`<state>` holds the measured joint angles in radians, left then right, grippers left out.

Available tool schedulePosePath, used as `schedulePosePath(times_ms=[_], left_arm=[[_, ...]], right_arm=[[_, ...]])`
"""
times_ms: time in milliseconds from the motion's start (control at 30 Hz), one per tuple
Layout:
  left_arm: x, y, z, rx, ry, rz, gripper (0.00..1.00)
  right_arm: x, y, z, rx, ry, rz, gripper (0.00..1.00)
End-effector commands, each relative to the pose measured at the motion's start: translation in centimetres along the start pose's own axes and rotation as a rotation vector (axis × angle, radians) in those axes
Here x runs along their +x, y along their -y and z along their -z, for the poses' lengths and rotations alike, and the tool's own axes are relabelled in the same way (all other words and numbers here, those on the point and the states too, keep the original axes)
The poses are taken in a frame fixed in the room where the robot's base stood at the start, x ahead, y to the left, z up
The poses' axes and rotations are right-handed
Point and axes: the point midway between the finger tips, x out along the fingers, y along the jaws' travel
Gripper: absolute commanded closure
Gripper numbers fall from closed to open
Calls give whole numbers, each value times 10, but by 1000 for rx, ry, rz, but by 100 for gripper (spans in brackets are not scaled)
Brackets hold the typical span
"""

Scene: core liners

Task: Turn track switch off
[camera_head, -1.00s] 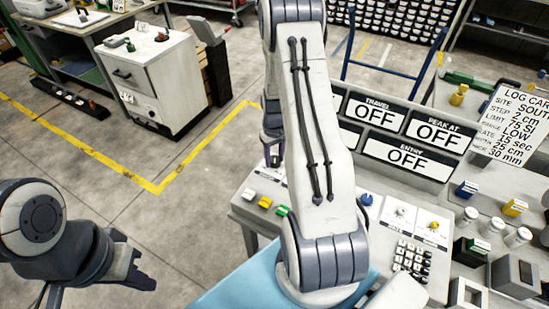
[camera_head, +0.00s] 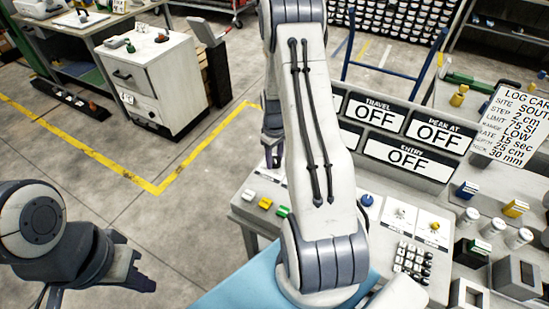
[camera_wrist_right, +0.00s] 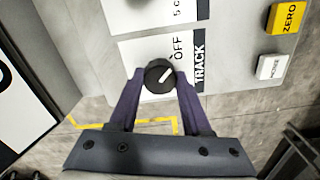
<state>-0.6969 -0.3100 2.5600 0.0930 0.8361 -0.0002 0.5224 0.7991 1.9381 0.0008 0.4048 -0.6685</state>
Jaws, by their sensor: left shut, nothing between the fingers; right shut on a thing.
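The track switch is a round black knob (camera_wrist_right: 159,75) on a white plate, with a white pointer line slanting up to the right in the right wrist view. The word OFF is printed up and right of it, and the label TRACK (camera_wrist_right: 200,66) runs beside it. My right gripper (camera_wrist_right: 159,78) is shut on the knob, one finger on each side. In the head view my right arm hides the knob, and only part of the right gripper shows beside the arm. My left gripper (camera_head: 138,274) is shut and empty over the floor at the lower left.
A yellow ZERO button (camera_wrist_right: 286,17) and a white button (camera_wrist_right: 272,67) lie right of the knob. In the head view, display panels (camera_head: 402,155) reading OFF stand behind the console. A keypad (camera_head: 412,262) lies right of my arm. Open floor lies at left.

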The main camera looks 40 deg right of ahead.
Motion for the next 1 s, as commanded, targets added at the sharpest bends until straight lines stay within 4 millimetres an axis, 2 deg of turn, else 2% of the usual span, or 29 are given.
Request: schedulePosePath(times_ms=[67, 100, 167, 567, 667, 1000], left_arm=[[0, 0, 0, 0, 0, 0, 100], [0, 0, 0, 0, 0, 0, 100], [0, 0, 0, 0, 0, 0, 100], [1, 0, 0, 0, 0, 0, 100], [4, 0, 0, 0, 0, 0, 100], [14, 1, -1, 0, 0, 0, 100]], right_arm=[[-1, -1, 1, -4, -2, -3, 100], [-1, -1, 1, -4, -2, -3, 44], [-1, -1, 1, -4, -2, -3, 22], [-5, -1, 1, -1, -1, -2, 22], [-18, -1, 1, -1, -4, -4, 22], [-84, -1, 1, -2, -5, -5, 22]])
